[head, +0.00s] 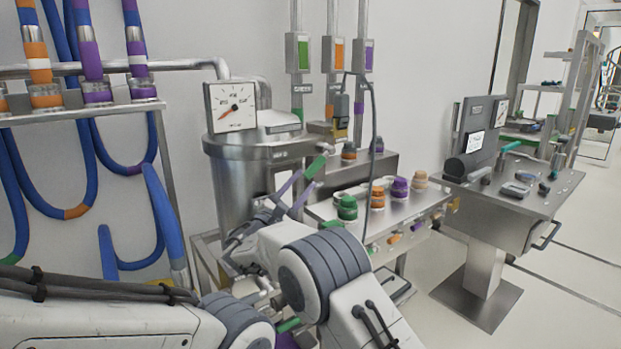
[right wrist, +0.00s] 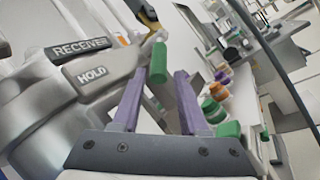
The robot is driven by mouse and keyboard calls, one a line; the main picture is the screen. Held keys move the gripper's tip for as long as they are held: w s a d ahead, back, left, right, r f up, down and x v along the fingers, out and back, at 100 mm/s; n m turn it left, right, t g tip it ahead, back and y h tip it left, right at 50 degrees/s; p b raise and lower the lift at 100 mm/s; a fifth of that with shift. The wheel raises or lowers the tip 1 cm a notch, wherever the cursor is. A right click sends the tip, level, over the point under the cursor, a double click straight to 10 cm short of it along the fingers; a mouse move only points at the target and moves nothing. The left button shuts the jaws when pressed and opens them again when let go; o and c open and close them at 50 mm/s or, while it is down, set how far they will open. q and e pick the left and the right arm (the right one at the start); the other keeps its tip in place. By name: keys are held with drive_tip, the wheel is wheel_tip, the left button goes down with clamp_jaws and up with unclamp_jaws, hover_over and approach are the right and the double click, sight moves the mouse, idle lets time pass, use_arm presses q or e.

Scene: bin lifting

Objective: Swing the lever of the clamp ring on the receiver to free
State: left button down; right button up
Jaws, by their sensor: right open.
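The receiver (head: 228,185) is a steel vessel left of centre in the head view. Its clamp ring (head: 262,150) runs around the top, under the lid. The lever's green handle (head: 316,166) sticks out at the ring's right side. My right gripper (head: 306,178) is open around the handle's lower end; contact is unclear. It also shows in the right wrist view (right wrist: 161,76). My left gripper is out of view.
A dial gauge (head: 231,106) stands over the receiver. A bench with several coloured caps (head: 347,207) is close on the right, with a hanging cable (head: 375,130) above. A hose rack (head: 85,112) stands left. A pedestal table (head: 515,200) is farther right.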

drive_tip(key=shift+s+a+f, duration=0.3)
drive_tip(key=shift+s+a, duration=0.05)
drive_tip(key=shift+s, duration=0.2)
